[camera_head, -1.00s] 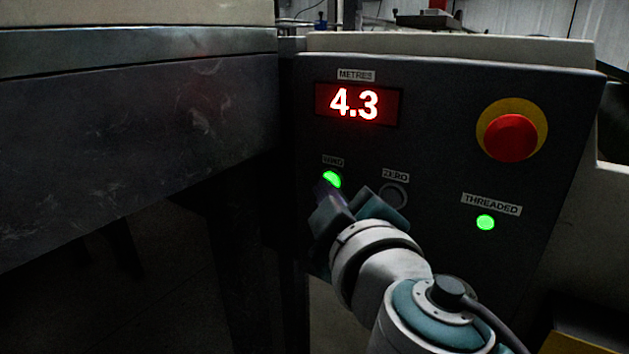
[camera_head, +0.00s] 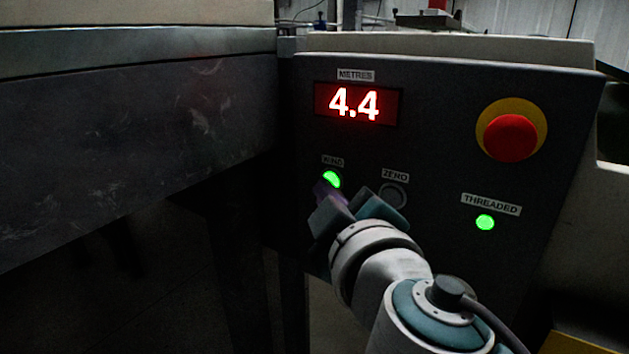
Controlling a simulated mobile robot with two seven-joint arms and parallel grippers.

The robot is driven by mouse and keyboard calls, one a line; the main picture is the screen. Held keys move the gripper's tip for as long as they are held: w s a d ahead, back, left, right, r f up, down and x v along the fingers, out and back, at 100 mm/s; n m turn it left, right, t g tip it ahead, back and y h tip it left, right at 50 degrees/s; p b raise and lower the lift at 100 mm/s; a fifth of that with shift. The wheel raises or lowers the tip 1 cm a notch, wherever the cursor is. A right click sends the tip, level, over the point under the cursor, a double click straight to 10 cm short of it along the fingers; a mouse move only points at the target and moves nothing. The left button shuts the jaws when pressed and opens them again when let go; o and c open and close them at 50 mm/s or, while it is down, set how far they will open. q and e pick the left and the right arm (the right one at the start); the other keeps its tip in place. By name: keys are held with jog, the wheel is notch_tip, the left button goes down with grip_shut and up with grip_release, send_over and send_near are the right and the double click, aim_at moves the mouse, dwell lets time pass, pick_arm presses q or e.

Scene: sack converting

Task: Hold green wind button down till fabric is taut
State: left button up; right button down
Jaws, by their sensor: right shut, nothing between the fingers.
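The green wind button (camera_head: 331,179) is lit on the dark control panel, under its small WIND label. My right gripper (camera_head: 326,192) is shut and empty, with its tip at the lower edge of the button and covering part of it. Contact looks likely, but how far the button is pressed cannot be seen. The red METRES display (camera_head: 357,103) above reads 4.4. The fabric is not in view, and neither is my left gripper.
The ZERO button (camera_head: 393,195) sits close to the right of my gripper. A lit green THREADED lamp (camera_head: 485,222) and a red emergency stop (camera_head: 510,138) on a yellow ring are farther right. A grey metal machine frame (camera_head: 130,140) fills the left.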

dwell(0.6)
jog(key=shift+s+a, duration=0.5)
jog(key=shift+s, duration=0.15)
jog(key=s+a, duration=0.1)
jog(key=s, duration=0.1)
jog(key=s+a, duration=0.2)
jog(key=shift+b, duration=0.35)
jog(key=shift+d, duration=0.15)
dwell(0.6)
